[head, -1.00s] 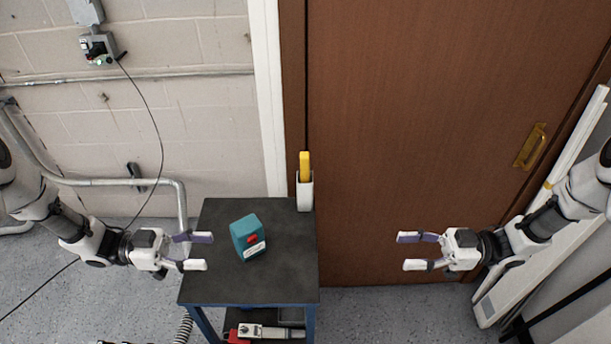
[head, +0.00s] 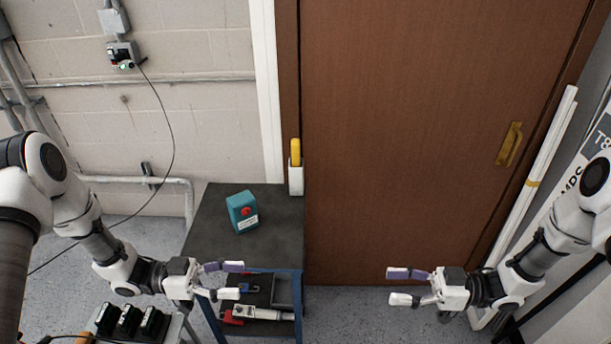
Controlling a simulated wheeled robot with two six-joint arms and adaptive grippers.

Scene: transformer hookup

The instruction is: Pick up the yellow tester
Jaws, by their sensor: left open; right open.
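The yellow tester (head: 296,152) stands upright in a white holder (head: 296,180) at the back right corner of the dark-topped cart. Only its upper part shows; the holder hides the rest. My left gripper (head: 240,280) is open and empty. In the picture it is below the cart top, overlapping the cart's lower shelf area, well apart from the tester. My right gripper (head: 389,286) is open and empty, in front of the brown door and right of the cart, also apart from the tester.
A teal box (head: 242,212) with a red spot stands on the cart top (head: 275,235). A grey and red tool (head: 258,313) lies on the lower shelf. Several black blocks (head: 130,320) stand on a surface at bottom left. The brown door (head: 400,130) is behind.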

